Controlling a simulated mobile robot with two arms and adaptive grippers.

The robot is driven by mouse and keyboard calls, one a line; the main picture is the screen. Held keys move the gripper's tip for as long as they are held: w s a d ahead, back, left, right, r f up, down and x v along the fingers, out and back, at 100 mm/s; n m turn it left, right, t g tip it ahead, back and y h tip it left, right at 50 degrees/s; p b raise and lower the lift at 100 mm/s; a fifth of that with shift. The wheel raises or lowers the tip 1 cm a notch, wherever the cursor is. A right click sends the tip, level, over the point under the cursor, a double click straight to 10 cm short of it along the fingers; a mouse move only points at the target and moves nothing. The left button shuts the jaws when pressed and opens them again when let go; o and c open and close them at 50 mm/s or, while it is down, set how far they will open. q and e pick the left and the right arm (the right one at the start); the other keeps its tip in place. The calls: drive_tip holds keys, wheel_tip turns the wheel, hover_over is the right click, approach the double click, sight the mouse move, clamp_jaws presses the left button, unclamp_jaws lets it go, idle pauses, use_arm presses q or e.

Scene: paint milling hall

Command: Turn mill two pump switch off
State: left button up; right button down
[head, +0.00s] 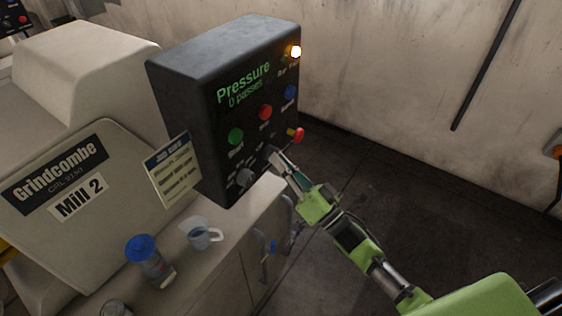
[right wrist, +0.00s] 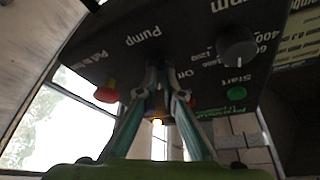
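My left gripper is not in view.
Near the fingers is a red emergency button (head: 297,134) on yellow. A grey knob (head: 245,178) and green start button (head: 236,136) are left of them. An amber lamp (head: 295,51) is lit.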

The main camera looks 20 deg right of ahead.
drive_tip(key=shift+w+d+n+g+y+b, duration=0.15)
drive_tip(key=shift+n+g+y+b, duration=1.2)
drive_tip(key=shift+n, duration=1.5)
drive_tip(key=shift+w+d+n+g+y+b, duration=0.1)
drive_tip(key=shift+n+g+y+b, duration=0.3)
drive_tip(key=shift+n+y+b, duration=1.35)
drive_tip(key=shift+w+d+n+g+y+b, duration=0.15)
drive_tip(key=shift+n+g+y+b, duration=0.5)
drive_tip(key=shift+n+b, duration=2.3)
drive_tip(key=n+p, duration=0.2)
drive_tip(key=shift+s+n+g+h, duration=0.1)
drive_tip(key=shift+n+g+h, duration=0.15)
drive_tip(key=shift+n+g, duration=0.15)
drive_tip(key=c, duration=2.2)
unclamp_jaws()
drive_tip(key=shift+o, duration=0.2)
